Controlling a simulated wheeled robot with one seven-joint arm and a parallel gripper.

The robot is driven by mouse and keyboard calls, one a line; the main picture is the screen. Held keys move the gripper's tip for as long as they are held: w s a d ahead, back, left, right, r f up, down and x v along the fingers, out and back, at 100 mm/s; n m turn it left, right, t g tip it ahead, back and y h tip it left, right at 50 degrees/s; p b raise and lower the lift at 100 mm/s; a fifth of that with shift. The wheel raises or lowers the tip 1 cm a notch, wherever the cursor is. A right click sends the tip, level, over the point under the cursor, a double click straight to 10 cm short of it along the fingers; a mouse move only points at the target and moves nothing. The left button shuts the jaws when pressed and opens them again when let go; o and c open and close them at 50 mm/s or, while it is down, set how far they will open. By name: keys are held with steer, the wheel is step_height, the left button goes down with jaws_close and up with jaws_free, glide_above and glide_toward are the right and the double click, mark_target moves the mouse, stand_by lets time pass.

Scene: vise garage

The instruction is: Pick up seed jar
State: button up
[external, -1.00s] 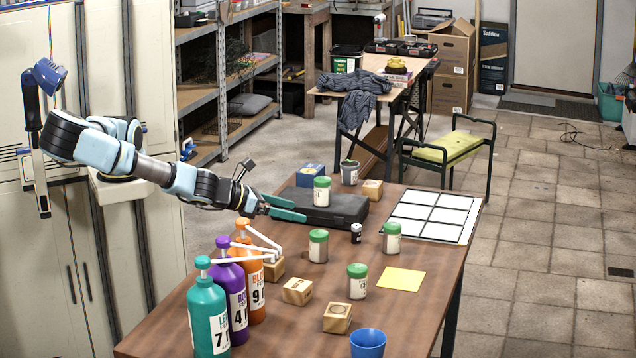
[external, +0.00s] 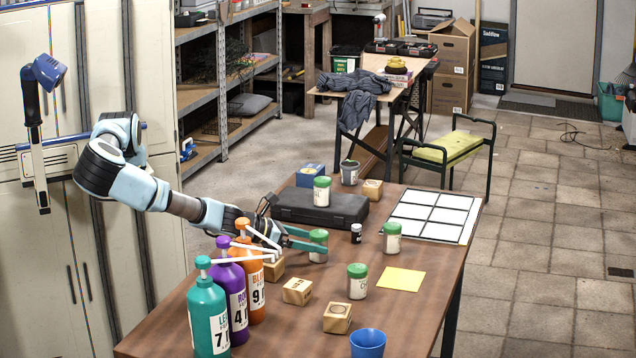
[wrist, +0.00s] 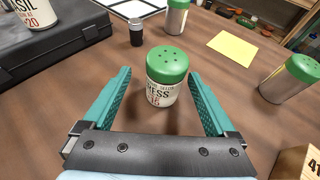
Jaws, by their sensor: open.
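A white seed jar with a green perforated lid (wrist: 165,75) stands upright between the open fingers of my gripper (wrist: 160,105) in the wrist view; its label is partly readable as "...ESS". In the external view the same jar (external: 318,246) stands near the middle of the table, with my teal gripper fingers (external: 308,240) reaching it from the left. The fingers show gaps on both sides of the jar.
Three pump bottles, one of them orange (external: 246,285), stand left of my gripper. A black case (external: 325,207) lies behind it, and a small dark bottle (external: 356,233) is right of the jar. Wooden blocks (external: 297,291) and a blue cup (external: 367,343) are nearer the front.

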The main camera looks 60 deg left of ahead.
mark_target(327, 244)
steer(key=p+x, duration=0.1)
steer(key=x, duration=0.1)
steer(key=p+x, duration=0.1)
steer(key=x, duration=0.1)
steer(key=shift+w+d+r, duration=0.1)
steer(key=shift+w+d, duration=0.1)
steer(key=shift+d, duration=0.05)
steer(key=shift+w, duration=0.3)
steer(key=c, duration=1.5)
